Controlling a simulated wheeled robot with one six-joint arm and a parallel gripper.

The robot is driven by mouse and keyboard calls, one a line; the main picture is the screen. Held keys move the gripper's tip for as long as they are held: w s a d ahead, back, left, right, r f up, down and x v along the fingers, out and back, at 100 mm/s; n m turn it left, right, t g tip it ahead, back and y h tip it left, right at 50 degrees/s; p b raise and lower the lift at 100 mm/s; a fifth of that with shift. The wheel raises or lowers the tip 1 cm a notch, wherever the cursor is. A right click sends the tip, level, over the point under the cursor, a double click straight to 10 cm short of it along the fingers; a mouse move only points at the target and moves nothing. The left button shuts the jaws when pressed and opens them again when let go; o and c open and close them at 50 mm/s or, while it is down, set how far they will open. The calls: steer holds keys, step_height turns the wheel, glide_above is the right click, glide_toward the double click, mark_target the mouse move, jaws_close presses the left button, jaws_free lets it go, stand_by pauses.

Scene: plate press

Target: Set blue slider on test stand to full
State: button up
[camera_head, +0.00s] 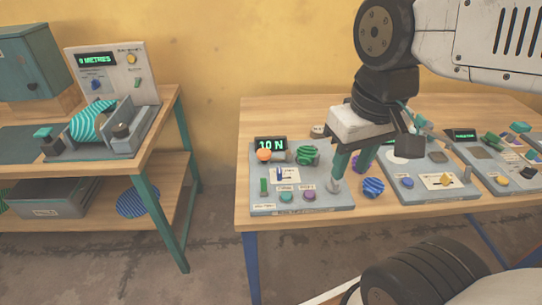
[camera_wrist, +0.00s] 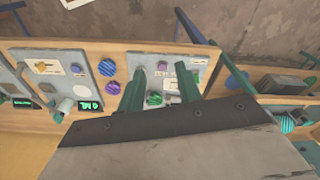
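The test stand (camera_head: 325,204) is a grey panel on the right table, with a green "10 N" display. Its small blue slider (camera_head: 280,174) stands on a white scale plate (camera_head: 291,178) at the panel's left. The scale's markings are too small to read. My gripper (camera_head: 348,175) is open and empty, pointing down over the panel's right edge, to the right of the blue slider and apart from it. In the wrist view its two green fingers (camera_wrist: 162,75) are spread, with part of the panel between and behind them. I cannot make out the blue slider there.
The stand also bears an orange ball (camera_head: 264,155), a green striped ball (camera_head: 307,155), a teal button (camera_head: 286,197) and a purple button (camera_head: 309,196). A blue striped ball (camera_head: 373,187) lies beside it. More panels (camera_head: 435,190) stand rightward. A second table (camera_head: 165,120) is at left.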

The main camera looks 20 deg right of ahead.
steer(key=w+f+m, duration=0.2)
steer(key=w+f, duration=0.2)
steer(key=w, duration=0.8)
steer(key=m+g, duration=0.1)
glide_above(279, 170)
step_height(279, 170, down, 7)
steer(key=shift+s+r, duration=0.1)
steer(key=shift+s, duration=0.05)
steer(key=shift+w+f, duration=0.2)
steer(key=shift+f, duration=0.55)
step_height(279, 170, down, 7)
steer(key=shift+r, duration=0.1)
jaws_close()
